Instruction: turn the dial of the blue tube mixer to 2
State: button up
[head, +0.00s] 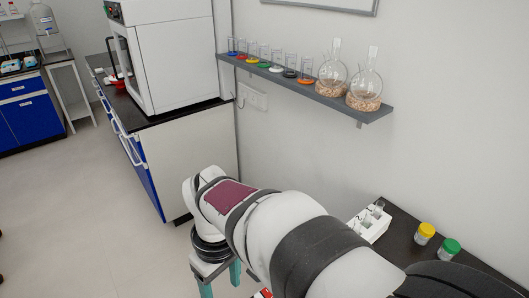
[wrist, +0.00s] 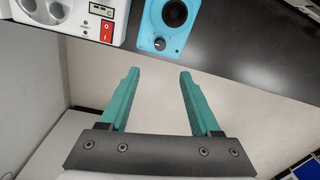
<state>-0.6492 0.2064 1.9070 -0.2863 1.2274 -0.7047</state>
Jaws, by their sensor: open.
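The blue tube mixer (wrist: 151,30) is at the top of the wrist view, cut off by the frame edge. It has a dark round cup (wrist: 175,12) on top and a small dark dial (wrist: 159,44) on its near face. The dial's setting is too small to read. My gripper (wrist: 159,74) is open and empty, its two teal fingers pointing toward the mixer. In the picture, the dial lies just above the gap between the fingertips, apart from them. In the head view, my gripper (head: 220,281) shows low in the picture; the mixer is not seen there.
A white device (wrist: 72,14) with a display and a red switch (wrist: 106,32) stands left of the mixer on a dark bench top (wrist: 240,45). In the head view, a wall shelf (head: 325,97) holds glassware. A tube rack (head: 370,226) and capped jars (head: 425,232) stand at right.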

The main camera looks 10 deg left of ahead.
jog(key=f, duration=1.5)
jog(key=shift+s+a+f, duration=0.15)
jog(key=shift+s+f, duration=0.05)
jog(key=shift+s, duration=0.15)
grip_shut()
